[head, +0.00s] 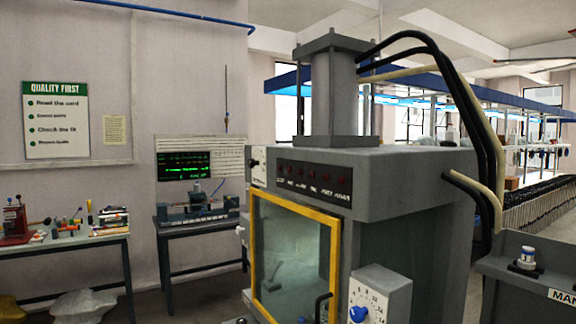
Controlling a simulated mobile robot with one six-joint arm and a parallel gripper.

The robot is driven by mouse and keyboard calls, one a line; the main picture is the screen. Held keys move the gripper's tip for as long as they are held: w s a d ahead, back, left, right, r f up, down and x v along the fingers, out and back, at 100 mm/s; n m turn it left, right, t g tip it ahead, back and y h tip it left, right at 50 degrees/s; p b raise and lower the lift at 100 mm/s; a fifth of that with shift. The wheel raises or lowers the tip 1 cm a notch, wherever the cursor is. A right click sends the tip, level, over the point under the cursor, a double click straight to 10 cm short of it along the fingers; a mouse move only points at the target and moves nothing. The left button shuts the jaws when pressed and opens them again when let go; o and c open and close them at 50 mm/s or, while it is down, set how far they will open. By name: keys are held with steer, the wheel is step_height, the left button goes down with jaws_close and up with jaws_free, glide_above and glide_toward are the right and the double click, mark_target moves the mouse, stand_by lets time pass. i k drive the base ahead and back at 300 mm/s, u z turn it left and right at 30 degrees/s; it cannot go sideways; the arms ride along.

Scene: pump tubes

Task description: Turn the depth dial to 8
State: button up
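A white box with a blue dial knob (358,313) is on the lower front right of the grey machine (405,215). Dark marks and numbers ring the knob on the box's white face (380,285). They are too small to read for certain, and so is the knob's setting. The knob sits at the bottom edge of the head view, and its lower part may be cut off. My gripper is not in view.
The machine has a yellow-framed glass door (290,250) with a black handle (321,305), close to the dial box. Dark hoses (480,120) arc down its right side. A grey bench (530,285) stands at the right, worktables (75,243) at the left.

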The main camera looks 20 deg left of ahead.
mark_target(251, 163)
steer(key=z, duration=0.05)
steer(key=k, duration=0.55)
steer(key=u, duration=0.95)
steer(key=i, duration=1)
steer(key=u, duration=0.8)
steer(key=i, duration=1.7)
steer(key=z, duration=0.25)
